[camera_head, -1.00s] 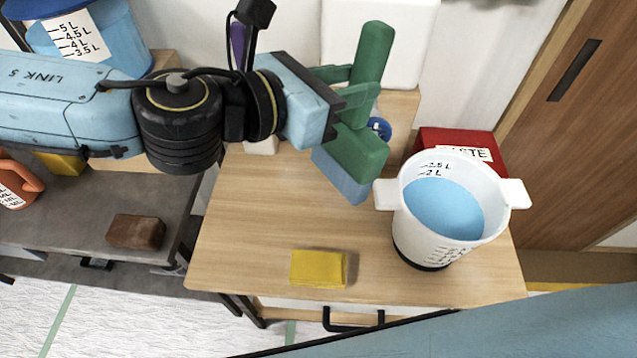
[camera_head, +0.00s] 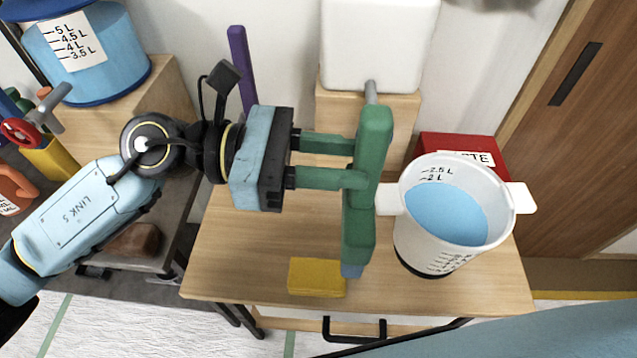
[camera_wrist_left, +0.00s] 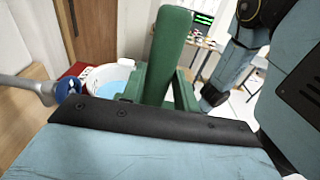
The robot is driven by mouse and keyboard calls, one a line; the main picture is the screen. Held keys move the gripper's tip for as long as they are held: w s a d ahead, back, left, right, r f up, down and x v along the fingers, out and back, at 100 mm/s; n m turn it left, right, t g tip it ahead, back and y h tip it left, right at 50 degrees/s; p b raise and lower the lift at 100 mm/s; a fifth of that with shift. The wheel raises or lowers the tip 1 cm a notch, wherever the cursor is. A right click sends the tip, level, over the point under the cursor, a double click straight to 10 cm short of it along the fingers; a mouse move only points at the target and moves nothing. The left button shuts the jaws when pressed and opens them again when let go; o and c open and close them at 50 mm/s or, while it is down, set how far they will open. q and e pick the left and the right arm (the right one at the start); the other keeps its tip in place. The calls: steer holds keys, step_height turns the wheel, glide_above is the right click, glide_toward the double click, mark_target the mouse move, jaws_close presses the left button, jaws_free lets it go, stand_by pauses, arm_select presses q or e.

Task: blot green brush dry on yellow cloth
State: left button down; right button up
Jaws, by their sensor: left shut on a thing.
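The green brush (camera_head: 368,170) is upright in my left gripper (camera_head: 350,161), which is shut on it. Its blue lower end (camera_head: 352,270) points down, beside the right edge of the yellow cloth and seemingly above the table; I cannot tell the exact gap. The folded yellow cloth (camera_head: 316,278) lies flat near the front edge of the wooden table (camera_head: 240,250). In the left wrist view the brush (camera_wrist_left: 166,55) rises in front of the camera, its lower end hidden. My right gripper is not in view.
A white bucket of blue liquid (camera_head: 450,215) stands right of the brush, close to it. A red box (camera_head: 460,145) is behind the bucket. A white container (camera_head: 380,45) stands at the back. The table left of the cloth is clear.

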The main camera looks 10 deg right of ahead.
mark_target(343, 214)
arm_select(q)
steer(key=f, duration=0.1)
steer(key=a+f, duration=0.1)
steer(key=f, duration=0.1)
steer(key=a+f, duration=0.1)
steer(key=shift+w+a+f, duration=0.1)
steer(key=shift+w+f, duration=0.1)
steer(key=shift+f, duration=0.1)
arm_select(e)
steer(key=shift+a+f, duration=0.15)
arm_select(q)
steer(key=shift+f, duration=0.15)
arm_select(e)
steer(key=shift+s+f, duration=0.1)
arm_select(q)
steer(key=shift+f+b, duration=0.55)
steer(key=shift+f, duration=0.05)
step_height(343, 214, down, 4)
steer(key=shift+r+b, duration=0.15)
steer(key=shift+b, duration=0.95)
steer(key=shift+f+b, duration=0.3)
steer(key=shift+f, duration=0.35)
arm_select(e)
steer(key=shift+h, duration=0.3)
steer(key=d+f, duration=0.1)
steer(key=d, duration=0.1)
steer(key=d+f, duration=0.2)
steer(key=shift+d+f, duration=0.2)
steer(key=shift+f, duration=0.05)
